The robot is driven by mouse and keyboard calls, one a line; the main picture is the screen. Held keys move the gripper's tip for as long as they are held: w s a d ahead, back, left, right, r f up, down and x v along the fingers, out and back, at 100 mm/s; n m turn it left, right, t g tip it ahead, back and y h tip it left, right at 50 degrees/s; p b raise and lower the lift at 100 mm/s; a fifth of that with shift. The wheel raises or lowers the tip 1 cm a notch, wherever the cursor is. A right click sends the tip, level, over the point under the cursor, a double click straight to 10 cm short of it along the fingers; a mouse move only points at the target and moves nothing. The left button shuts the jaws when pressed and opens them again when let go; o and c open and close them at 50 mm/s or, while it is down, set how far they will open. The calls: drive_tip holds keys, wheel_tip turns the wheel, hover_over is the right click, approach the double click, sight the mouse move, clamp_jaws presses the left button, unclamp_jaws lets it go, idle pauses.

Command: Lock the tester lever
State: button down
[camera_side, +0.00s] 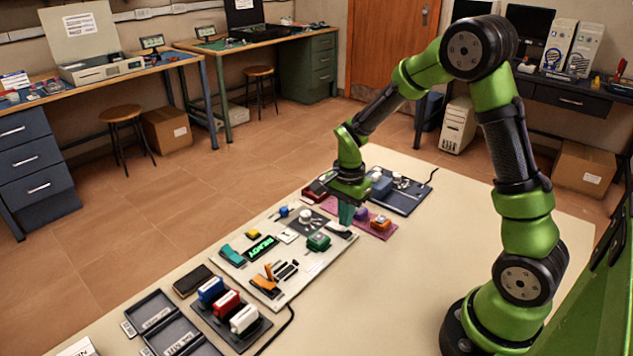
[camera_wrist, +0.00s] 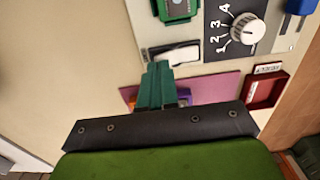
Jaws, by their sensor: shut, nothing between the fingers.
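My gripper (camera_side: 346,218) is shut and empty, pointing down over the far right end of the light control panel (camera_side: 310,272). In the wrist view its teal fingers (camera_wrist: 157,68) are together, with tips close to a white lever-like piece on a dark base (camera_wrist: 175,53). Whether they touch it I cannot tell. That piece also shows beside the fingers in the side view (camera_side: 341,231). An orange lever (camera_side: 269,272) stands raised on a dark base at the panel's near part. No label shows which one is the tester lever.
The panel also carries a green block (camera_side: 318,242), a numbered dial (camera_wrist: 247,29), a teal switch (camera_side: 232,254) and a lit green display (camera_side: 260,248). A pink mat (camera_side: 375,228) lies just beyond. Blue, red and white blocks (camera_side: 243,320) stand nearer. The table's right side is clear.

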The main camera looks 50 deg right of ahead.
drive_tip(key=shift+f, duration=0.85)
drive_tip(key=shift+r, duration=3.55)
drive_tip(key=s+a+r+n+t, duration=0.25)
drive_tip(key=a+r+t, duration=0.2)
drive_tip(key=r, duration=0.75)
drive_tip(key=s+a+r+n+t+y, duration=0.2)
drive_tip(key=s+a+n, duration=0.4)
drive_tip(key=s+n, duration=0.5)
drive_tip(key=shift+a+r+t, duration=0.15)
drive_tip(key=shift+r+t, duration=0.2)
